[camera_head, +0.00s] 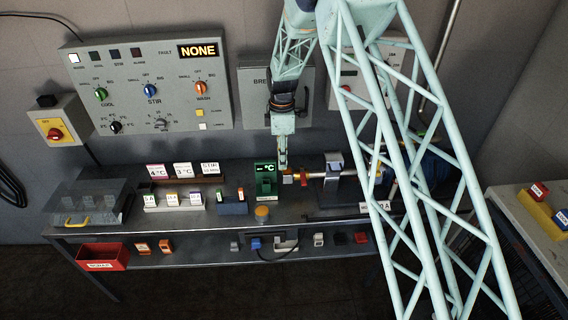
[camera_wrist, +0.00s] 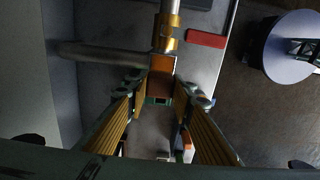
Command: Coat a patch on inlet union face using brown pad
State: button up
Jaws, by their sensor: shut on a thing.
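My gripper (camera_head: 284,168) points down over the bench beside the left end of the pipe. In the wrist view my gripper (camera_wrist: 163,92) is shut on the brown pad (camera_wrist: 160,68), a small orange-brown block between the fingertips. The pad also shows in the head view (camera_head: 288,179). The brass inlet union (camera_wrist: 168,32) on the pipe lies just beyond the pad, and it shows in the head view (camera_head: 303,178). Pad and union look very close; I cannot tell whether they touch. The union's end face is hidden behind the pad, so any coating on it cannot be seen.
A green temperature display (camera_head: 265,180) stands close left of my gripper. A red part (camera_wrist: 207,38) sits right of the union. A grey pipe stand (camera_head: 340,182) is further right. An orange-topped jar (camera_head: 262,213) stands at the bench front. Labelled blocks (camera_head: 172,200) stand left.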

jog(key=shift+s+d+r, duration=0.1)
jog(key=shift+d+r, duration=0.05)
jog(key=shift+r, duration=0.6)
jog(key=shift+r+p, duration=0.4)
jog(key=shift+r, duration=0.15)
jog(key=shift+r+p, duration=0.55)
jog(key=shift+r, duration=1.2)
